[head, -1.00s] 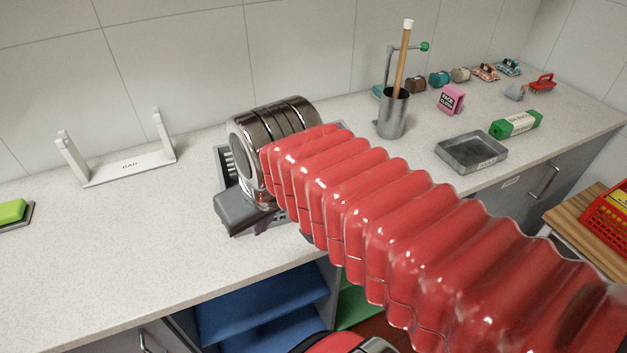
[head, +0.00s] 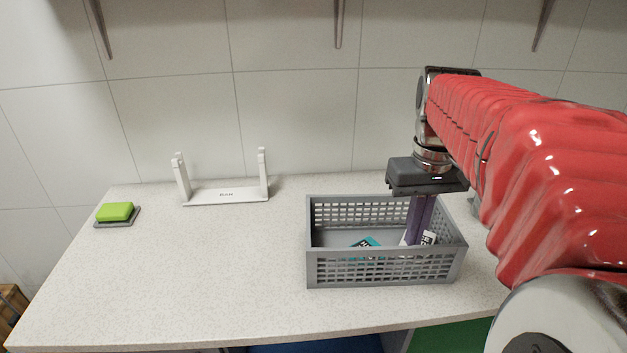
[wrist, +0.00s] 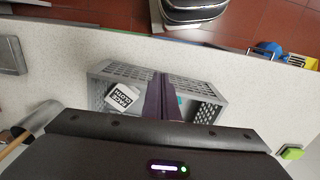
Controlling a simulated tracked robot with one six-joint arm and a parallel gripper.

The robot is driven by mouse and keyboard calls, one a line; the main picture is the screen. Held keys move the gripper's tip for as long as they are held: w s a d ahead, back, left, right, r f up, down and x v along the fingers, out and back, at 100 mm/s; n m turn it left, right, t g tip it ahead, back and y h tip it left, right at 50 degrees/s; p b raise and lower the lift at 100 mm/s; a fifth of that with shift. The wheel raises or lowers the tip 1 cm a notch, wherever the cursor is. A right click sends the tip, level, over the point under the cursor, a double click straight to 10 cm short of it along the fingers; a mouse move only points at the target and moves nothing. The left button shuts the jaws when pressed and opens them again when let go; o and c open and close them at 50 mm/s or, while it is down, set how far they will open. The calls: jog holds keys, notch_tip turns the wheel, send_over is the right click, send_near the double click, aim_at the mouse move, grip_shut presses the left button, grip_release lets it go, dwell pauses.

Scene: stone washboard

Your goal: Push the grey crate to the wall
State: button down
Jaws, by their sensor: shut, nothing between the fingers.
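The grey crate (head: 382,270) is an open basket with slotted walls, standing on the counter with a strip of worktop between it and the tiled wall (head: 296,120). A teal item (head: 366,242) and a white labelled box (head: 428,238) lie inside it. My gripper (head: 414,240) points down into the right part of the crate with its dark purple fingers together. I cannot tell whether the fingertips touch the crate. In the wrist view the crate (wrist: 200,83) shows on both sides of the fingers, with the white box (wrist: 122,95) beside them.
A white two-pronged stand (head: 225,195) is at the wall, left of the crate. A green sponge (head: 115,212) lies on a grey dish at the far left. The counter (head: 200,270) left of the crate is clear. A metal tray (wrist: 10,55) shows in the wrist view.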

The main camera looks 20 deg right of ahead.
jog(key=shift+f, duration=0.1)
dwell(0.3)
jog(key=w+d+f, duration=0.1)
jog(key=w+f, duration=0.2)
jog(key=f, duration=0.7)
jog(key=shift+w, duration=0.4)
jog(key=shift+w+r, duration=0.1)
